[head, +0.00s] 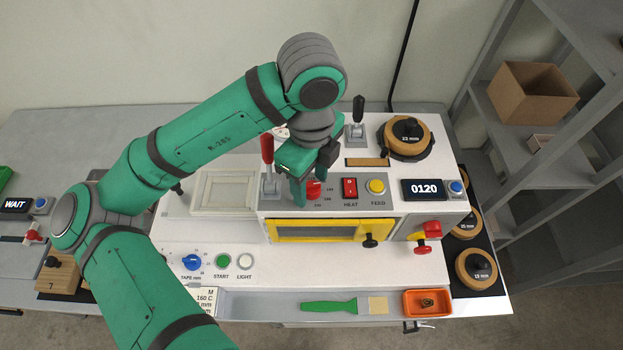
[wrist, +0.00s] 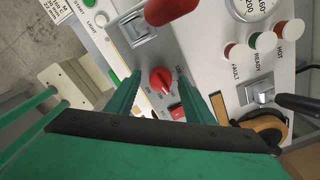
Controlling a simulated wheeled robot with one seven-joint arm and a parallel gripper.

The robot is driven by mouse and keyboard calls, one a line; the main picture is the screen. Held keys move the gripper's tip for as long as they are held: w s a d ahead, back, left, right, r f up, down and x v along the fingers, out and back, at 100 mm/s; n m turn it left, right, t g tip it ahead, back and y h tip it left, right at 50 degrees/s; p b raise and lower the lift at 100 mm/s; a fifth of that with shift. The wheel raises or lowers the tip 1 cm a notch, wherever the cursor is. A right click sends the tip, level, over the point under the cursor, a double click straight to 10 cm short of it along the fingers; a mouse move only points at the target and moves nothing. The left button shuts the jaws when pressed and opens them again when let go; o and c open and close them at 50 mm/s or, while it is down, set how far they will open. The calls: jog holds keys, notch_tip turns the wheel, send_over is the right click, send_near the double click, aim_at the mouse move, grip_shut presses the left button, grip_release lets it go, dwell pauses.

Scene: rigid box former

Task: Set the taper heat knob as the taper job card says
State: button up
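The red heat knob (head: 314,187) is on the machine's front panel, left of the HEAT switch. In the wrist view the knob (wrist: 161,80) sits between the two green fingers. My gripper (head: 312,178) is open around it, with gaps visible beside the knob in the wrist view (wrist: 162,76). The scale labels and the knob's setting are too small to read surely. The job card (head: 205,300) is at the front left, partly hidden by my arm; "160 C" shows on it. Part of the card (wrist: 48,12) also shows in the wrist view.
A red HEAT switch (head: 349,188) and yellow FEED button (head: 376,187) are right of the knob. A red-handled lever (head: 267,150) rises just left of my gripper. A black-handled lever (head: 357,115) stands behind.

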aim_at(311, 184)
jog(key=shift+r, duration=0.1)
notch_tip(311, 184, up, 11)
jog(key=shift+f, duration=0.2)
dwell(0.4)
dwell(0.5)
